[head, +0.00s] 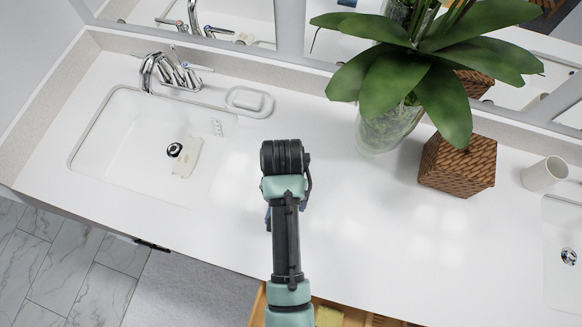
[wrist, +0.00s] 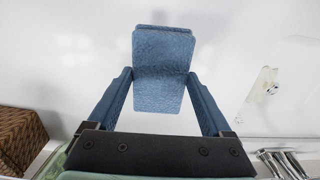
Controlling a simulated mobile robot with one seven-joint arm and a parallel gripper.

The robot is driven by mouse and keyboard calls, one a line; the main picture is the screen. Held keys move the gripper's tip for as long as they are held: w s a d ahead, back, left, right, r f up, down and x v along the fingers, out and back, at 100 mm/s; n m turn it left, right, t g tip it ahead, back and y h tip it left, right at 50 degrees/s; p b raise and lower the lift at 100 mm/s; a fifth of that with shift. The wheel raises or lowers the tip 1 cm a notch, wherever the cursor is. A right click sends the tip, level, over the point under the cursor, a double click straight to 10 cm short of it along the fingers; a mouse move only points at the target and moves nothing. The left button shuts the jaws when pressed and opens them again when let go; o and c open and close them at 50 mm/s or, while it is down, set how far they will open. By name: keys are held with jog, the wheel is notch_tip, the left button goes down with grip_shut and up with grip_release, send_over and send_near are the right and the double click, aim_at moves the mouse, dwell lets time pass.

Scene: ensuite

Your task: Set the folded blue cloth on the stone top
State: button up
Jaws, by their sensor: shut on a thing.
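The folded blue cloth (wrist: 162,85) shows in the wrist view, held between the two blue fingers of my gripper (wrist: 160,74). It is a thick folded slab, with its layered edge at the top of the picture. The white stone top (head: 335,220) runs across the head view, and it also fills the background of the wrist view (wrist: 70,60). My gripper is over the middle of the top, right of the left basin. In the head view my arm hides nearly all of the gripper and the cloth. I cannot tell whether the cloth touches the top.
The left basin (head: 125,140) holds a pale bar-like object (head: 187,157). A soap dish (head: 249,101) sits by the faucet (head: 170,72). A plant in a glass vase (head: 385,128), a woven box (head: 457,165) and a white cup (head: 544,173) stand right. An open drawer (head: 352,316) is below.

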jog(key=shift+f, duration=3.3)
